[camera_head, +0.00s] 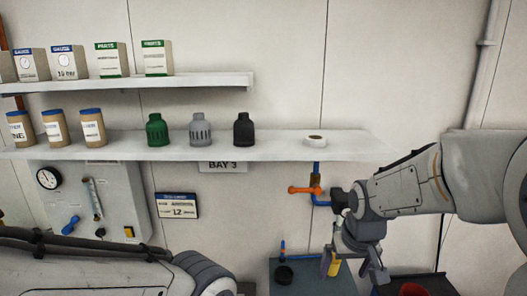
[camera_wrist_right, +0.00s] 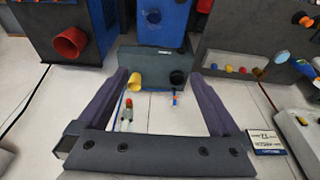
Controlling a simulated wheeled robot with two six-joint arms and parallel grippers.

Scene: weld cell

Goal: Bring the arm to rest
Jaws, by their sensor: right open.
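My right arm (camera_head: 405,187) comes in from the right in the head view, its forearm held nearly level below the shelf's right end. My right gripper (camera_head: 360,262) points down, with its fingers apart. In the right wrist view the two dark fingers (camera_wrist_right: 160,85) stand wide apart with nothing gripped between them. Beyond them is a grey-green box (camera_wrist_right: 150,60) with a yellow cup-like part (camera_wrist_right: 134,82) and a black round part (camera_wrist_right: 178,77). I cannot tell the gap between gripper and box. A grey link of my left arm (camera_head: 90,272) shows at lower left; its gripper is out of view.
A long shelf (camera_head: 270,146) holds grey, green and black caps (camera_head: 243,130) and a white ring (camera_head: 315,139). An orange-handled valve (camera_head: 305,190) is close left of my right wrist. A gauge panel (camera_head: 85,205) hangs at left. A red cup (camera_head: 413,289) is at lower right.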

